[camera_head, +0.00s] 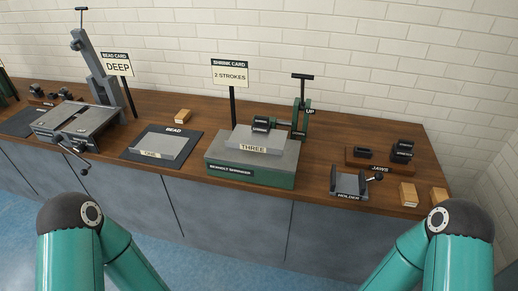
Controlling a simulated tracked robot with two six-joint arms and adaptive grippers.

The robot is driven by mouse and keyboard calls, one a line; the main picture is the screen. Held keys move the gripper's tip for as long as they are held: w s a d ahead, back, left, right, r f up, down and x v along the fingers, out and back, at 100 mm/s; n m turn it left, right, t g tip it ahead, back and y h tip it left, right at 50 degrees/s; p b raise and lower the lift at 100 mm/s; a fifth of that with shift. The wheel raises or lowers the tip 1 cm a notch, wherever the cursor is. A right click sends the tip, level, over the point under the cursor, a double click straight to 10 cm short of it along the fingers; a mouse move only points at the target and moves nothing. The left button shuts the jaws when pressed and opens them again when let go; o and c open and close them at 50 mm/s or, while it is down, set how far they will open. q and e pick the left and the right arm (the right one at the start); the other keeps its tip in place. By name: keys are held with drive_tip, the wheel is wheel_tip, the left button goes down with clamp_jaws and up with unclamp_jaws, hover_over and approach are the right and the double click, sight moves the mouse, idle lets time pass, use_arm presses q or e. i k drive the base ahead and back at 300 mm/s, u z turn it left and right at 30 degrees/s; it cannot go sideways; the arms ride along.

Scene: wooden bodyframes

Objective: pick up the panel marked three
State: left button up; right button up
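The panel marked three (262,139) is a flat light-grey plate with a pale label reading THREE on its front edge. It lies on the grey top of a green block (225,163), under the dark jaw of the shrinker (262,124). Whether the jaw touches the panel I cannot tell. The shrinker's upright post has a T-shaped handle (303,77), raised beside an UP mark. My two teal arms show at the bottom left and bottom right, in front of the bench. Neither gripper is in view.
Another grey panel, marked ONE (163,147), lies on a dark mat labelled BEAD (190,134). A bead machine (82,122) stands left. A holder (349,186) and a jaws tray (354,162) are right. A card (231,73) reads 2 STROKES. Wooden blocks (408,194) sit near the right edge.

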sight(273, 142)
drive_tip(key=k, duration=1.05)
drive_tip(key=u, duration=0.45)
drive_tip(key=i, duration=1.95)
drive_tip(key=z, duration=0.35)
